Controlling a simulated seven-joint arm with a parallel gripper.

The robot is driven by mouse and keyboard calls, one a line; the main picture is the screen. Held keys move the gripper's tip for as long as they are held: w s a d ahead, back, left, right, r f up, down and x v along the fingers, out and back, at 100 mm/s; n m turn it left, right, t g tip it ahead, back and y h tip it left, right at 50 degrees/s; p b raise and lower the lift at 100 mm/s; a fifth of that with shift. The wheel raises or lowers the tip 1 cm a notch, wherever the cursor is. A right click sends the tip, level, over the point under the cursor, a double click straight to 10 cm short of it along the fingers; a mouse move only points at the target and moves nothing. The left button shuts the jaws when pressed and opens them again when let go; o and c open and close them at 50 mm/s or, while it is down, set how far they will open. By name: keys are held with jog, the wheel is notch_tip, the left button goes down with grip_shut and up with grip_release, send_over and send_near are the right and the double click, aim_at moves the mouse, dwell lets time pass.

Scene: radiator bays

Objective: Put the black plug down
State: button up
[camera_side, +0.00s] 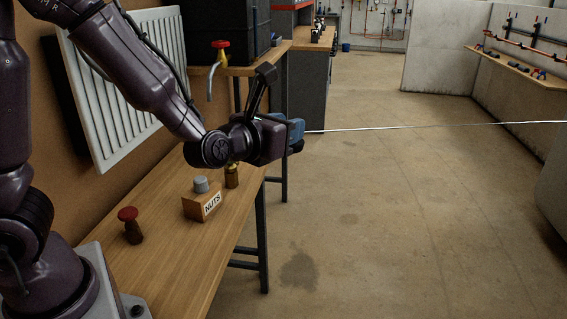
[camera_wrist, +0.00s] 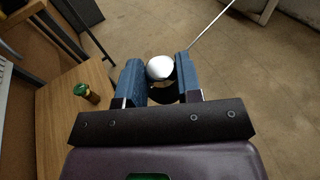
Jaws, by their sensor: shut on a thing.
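My gripper (camera_side: 293,131) is held in the air past the right edge of the wooden bench, over the floor. In the wrist view its blue fingers (camera_wrist: 160,82) are shut around a dark piece, the black plug (camera_wrist: 164,96). A white rounded piece (camera_wrist: 160,68) shows just beyond it between the fingers; I cannot tell whether it is part of the plug. In the side view the fingers mostly hide the plug. It touches no bench surface.
The bench (camera_side: 180,255) carries a NUTS box (camera_side: 203,207) with a grey cap (camera_side: 201,184), a red-topped fitting (camera_side: 131,224) and a green-topped brass fitting (camera_wrist: 86,92). A thin pale line (camera_side: 430,127) runs right from the gripper. Bare bench lies in front of the box.

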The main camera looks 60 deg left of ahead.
jog(key=s+a+f+n+g+y, duration=0.2)
jog(key=a+f+n+g+y, duration=0.2)
jog(key=a, duration=0.6)
jog(key=s+a+f+n+g+y, duration=0.2)
jog(key=a+f+n+g, duration=0.3)
jog(key=a, duration=0.5)
jog(key=s+a+f+n+g+y, duration=0.2)
jog(key=a+f+n+g+y, duration=0.2)
jog(key=a, duration=0.6)
jog(key=shift+s+a+f+n+g+y, duration=0.15)
jog(key=shift+s+f+g+y, duration=0.2)
jog(key=shift+f, duration=0.35)
jog(key=shift+s+a+f+n+g+y, duration=0.15)
jog(key=shift+f+y, duration=0.3)
jog(key=shift+f, duration=0.25)
jog(key=a, duration=0.8)
jog(key=shift+s+a+f+m+t+h, duration=0.45)
jog(key=shift+a+f+m+t+h, duration=0.4)
jog(key=shift+f+m+t, duration=0.8)
jog(key=shift+s+a+f+m+t+h, duration=0.4)
jog(key=shift+a+f+m+t+h, duration=0.5)
jog(key=shift+f+t, duration=1.2)
jog(key=shift+s+a+f+m+t+h, duration=0.6)
jog(key=shift+f+m+t, duration=0.8)
jog(key=shift+f, duration=0.95)
